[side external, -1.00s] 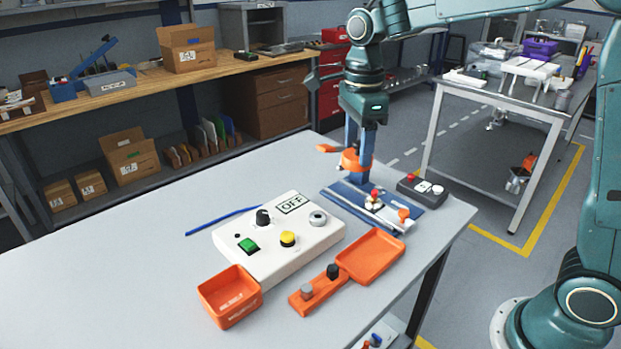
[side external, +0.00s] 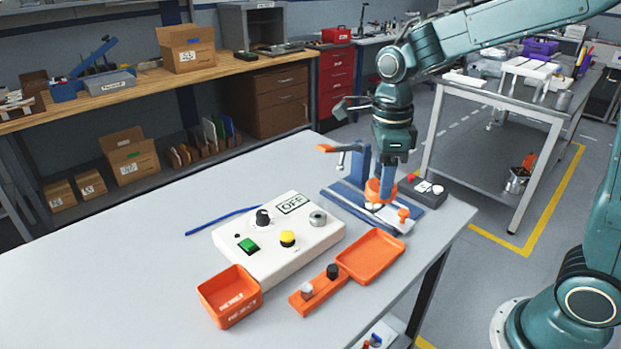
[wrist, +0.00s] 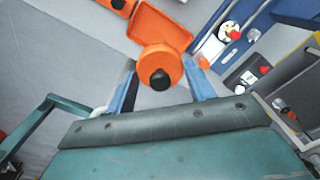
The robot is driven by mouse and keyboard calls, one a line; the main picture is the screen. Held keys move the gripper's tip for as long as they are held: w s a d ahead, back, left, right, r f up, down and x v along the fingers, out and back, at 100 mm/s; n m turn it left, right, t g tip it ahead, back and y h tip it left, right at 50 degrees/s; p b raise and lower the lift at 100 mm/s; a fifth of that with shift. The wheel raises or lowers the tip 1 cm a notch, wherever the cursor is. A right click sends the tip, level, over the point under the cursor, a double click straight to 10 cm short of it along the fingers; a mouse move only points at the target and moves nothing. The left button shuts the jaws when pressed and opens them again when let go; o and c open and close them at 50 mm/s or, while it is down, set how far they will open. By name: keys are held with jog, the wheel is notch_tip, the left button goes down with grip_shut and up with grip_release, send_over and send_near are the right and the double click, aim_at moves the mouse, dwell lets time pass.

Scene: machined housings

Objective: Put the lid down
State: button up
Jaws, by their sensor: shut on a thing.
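My gripper (side external: 381,192) is shut on a round orange lid. The lid (side external: 377,191) is held low, in front of part of the blue fixture plate (side external: 345,200) in the side view. In the wrist view the lid (wrist: 160,62), with a black knob, sits between the blue fingertips (wrist: 161,75). A white piece with a red part (wrist: 230,32) lies on the blue fixture, to the right of the lid; in the side view the lid mostly hides it. I cannot tell the gap under the lid.
An orange tray (side external: 371,257), a block with two knobs (side external: 318,290), an orange bin (side external: 230,297) and a white control box (side external: 270,238) stand nearby. An orange-handled clamp (side external: 326,148) rises behind the fixture. A dark button box (side external: 428,190) stands to its right. The left table is mostly clear.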

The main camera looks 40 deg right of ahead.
notch_tip(320, 180, down, 13)
jog(key=shift+f, duration=0.2)
jog(key=shift+f, duration=0.1)
jog(key=shift+f, duration=1.75)
jog(key=shift+f, duration=0.1)
jog(key=o, duration=0.9)
jog(key=shift+o, duration=0.2)
notch_tip(320, 180, up, 12)
